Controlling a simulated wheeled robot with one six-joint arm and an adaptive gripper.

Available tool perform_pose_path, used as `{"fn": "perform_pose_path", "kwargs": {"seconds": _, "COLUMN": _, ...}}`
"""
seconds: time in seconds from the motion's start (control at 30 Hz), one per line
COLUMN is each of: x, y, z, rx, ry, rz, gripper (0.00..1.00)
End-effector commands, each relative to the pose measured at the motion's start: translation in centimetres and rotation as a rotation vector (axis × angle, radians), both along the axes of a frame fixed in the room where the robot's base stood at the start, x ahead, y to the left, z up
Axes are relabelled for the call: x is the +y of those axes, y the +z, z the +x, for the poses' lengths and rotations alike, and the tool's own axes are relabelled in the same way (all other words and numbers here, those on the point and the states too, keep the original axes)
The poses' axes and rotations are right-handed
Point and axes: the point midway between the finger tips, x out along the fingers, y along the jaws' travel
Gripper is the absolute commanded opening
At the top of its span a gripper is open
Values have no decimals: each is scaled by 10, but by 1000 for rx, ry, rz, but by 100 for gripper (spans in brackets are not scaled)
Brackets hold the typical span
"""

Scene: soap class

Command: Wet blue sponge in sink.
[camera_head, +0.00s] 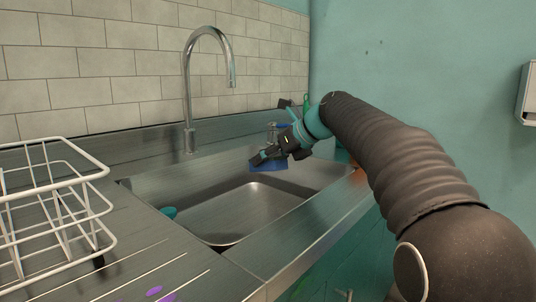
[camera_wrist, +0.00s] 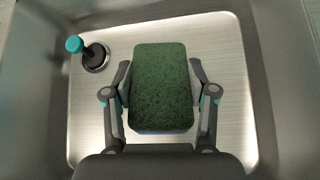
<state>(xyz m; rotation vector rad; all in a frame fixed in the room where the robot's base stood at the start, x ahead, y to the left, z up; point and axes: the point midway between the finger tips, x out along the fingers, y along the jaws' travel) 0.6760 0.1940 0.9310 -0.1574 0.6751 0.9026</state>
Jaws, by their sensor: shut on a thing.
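The blue sponge (camera_head: 268,164) is held over the sink (camera_head: 252,207) in the head view. In the wrist view the sponge (camera_wrist: 163,85) shows its dark green scouring face, with a thin blue edge at the bottom. My gripper (camera_head: 264,155) is shut on the sponge, with one finger on each side of it; the fingers also show in the wrist view (camera_wrist: 163,92). The metal basin lies below the sponge. The tall curved faucet (camera_head: 211,42) stands behind the basin to the left of the sponge. I cannot tell whether water runs from it.
A white wire rack (camera_head: 60,200) stands on the drainboard at the left. A teal-topped dark plug (camera_wrist: 92,54) is in the basin near the drain. A tiled wall is behind the faucet.

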Motion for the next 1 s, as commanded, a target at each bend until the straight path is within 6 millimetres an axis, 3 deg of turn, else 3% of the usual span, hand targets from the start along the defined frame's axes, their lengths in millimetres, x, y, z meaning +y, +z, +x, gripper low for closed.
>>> {"fn": "perform_pose_path", "kwargs": {"seconds": 1.0, "x": 0, "y": -89, "z": 0, "rx": 1, "ry": 0, "rz": 0, "gripper": 43}}
